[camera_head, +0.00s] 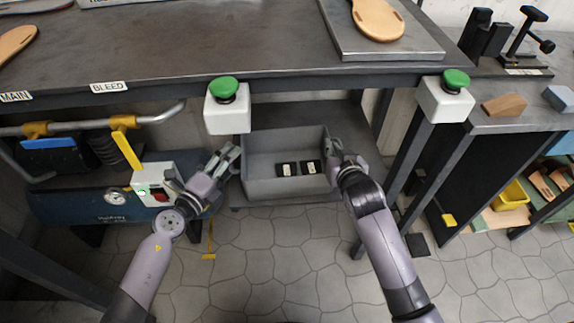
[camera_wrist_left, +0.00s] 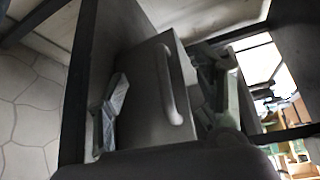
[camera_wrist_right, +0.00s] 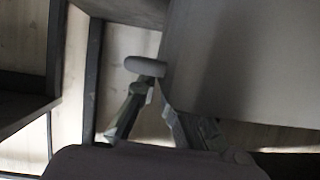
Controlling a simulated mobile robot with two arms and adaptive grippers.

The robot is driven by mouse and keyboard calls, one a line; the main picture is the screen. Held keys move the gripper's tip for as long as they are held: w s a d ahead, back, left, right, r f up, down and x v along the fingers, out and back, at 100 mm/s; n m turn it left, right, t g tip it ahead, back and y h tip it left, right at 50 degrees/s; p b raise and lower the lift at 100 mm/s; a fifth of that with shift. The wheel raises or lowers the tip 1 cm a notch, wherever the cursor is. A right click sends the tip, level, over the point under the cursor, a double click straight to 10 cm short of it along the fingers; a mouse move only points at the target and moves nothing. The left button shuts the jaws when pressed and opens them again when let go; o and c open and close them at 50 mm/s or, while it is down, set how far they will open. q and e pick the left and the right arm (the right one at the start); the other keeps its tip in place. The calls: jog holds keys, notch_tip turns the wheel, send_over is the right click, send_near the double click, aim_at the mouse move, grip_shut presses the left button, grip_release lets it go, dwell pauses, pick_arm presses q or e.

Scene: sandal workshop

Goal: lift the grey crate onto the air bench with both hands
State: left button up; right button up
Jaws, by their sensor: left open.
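The grey crate (camera_head: 262,188) sits on the shelf under the air bench (camera_head: 200,50), with two small dark labelled pieces (camera_head: 298,168) inside. My left gripper (camera_head: 230,158) is at the crate's left side. In the left wrist view its fingers (camera_wrist_left: 168,98) are spread, one on each side of the crate's bar handle (camera_wrist_left: 172,88). My right gripper (camera_head: 334,152) is at the crate's right side. In the right wrist view its fingertips (camera_wrist_right: 157,86) come close together at the other handle (camera_wrist_right: 143,67), beside the crate wall (camera_wrist_right: 235,60); they look closed on it.
A plate with a sole form (camera_head: 379,20) lies on the bench at the right. The bench's middle is clear. A blue machine (camera_head: 75,203) stands at lower left.

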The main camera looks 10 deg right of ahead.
pick_arm(q)
jog(key=shift+w+d, duration=0.35)
jog(key=shift+w, duration=0.2)
pick_arm(e)
jog(key=shift+w+f, duration=0.2)
jog(key=shift+w, duration=0.4)
pick_arm(q)
jog(key=shift+c, duration=0.2)
pick_arm(e)
jog(key=shift+c, duration=0.3)
